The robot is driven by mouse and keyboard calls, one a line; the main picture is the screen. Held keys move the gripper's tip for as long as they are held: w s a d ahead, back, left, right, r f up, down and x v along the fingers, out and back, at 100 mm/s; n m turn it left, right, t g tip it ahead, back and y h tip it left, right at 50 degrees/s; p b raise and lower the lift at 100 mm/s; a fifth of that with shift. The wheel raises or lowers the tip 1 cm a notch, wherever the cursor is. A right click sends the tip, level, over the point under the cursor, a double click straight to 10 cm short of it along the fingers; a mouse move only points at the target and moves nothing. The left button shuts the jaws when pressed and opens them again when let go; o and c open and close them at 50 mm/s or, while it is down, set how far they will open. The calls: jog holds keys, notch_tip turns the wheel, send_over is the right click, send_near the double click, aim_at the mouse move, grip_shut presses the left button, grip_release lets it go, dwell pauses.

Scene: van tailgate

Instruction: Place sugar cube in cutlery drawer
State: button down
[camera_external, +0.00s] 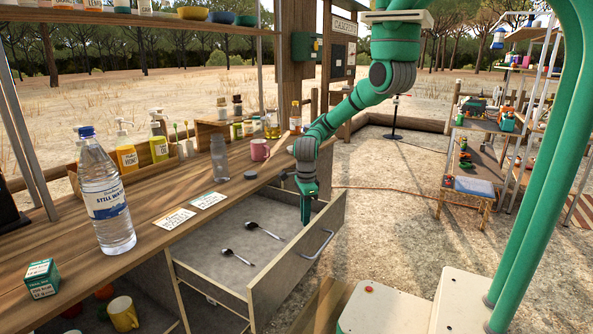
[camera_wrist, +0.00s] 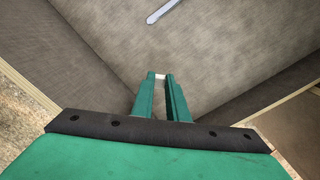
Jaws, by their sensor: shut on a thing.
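The cutlery drawer (camera_external: 268,299) is pulled open under the wooden counter, with a grey bottom and two spoons lying in it, a near spoon (camera_external: 237,257) and a far spoon (camera_external: 263,231). My gripper (camera_external: 306,215) points down inside the drawer's far right corner area. How far the cube is from the bottom I cannot tell. The cube is hidden in the external view.
On the counter stand a water bottle (camera_external: 103,192), a glass jar (camera_external: 219,158), a pink mug (camera_external: 260,149) and a small green box (camera_external: 42,278). The drawer's front panel with its handle (camera_external: 318,245) is close to my gripper. The middle of the drawer has free room.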

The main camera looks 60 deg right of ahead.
jog(key=shift+f, duration=1.75)
jog(key=shift+f, duration=0.15)
jog(key=c, duration=1.7)
grip_release()
jog(key=shift+c, duration=0.2)
notch_tip(320, 180, up, 12)
jog(key=shift+r, duration=0.2)
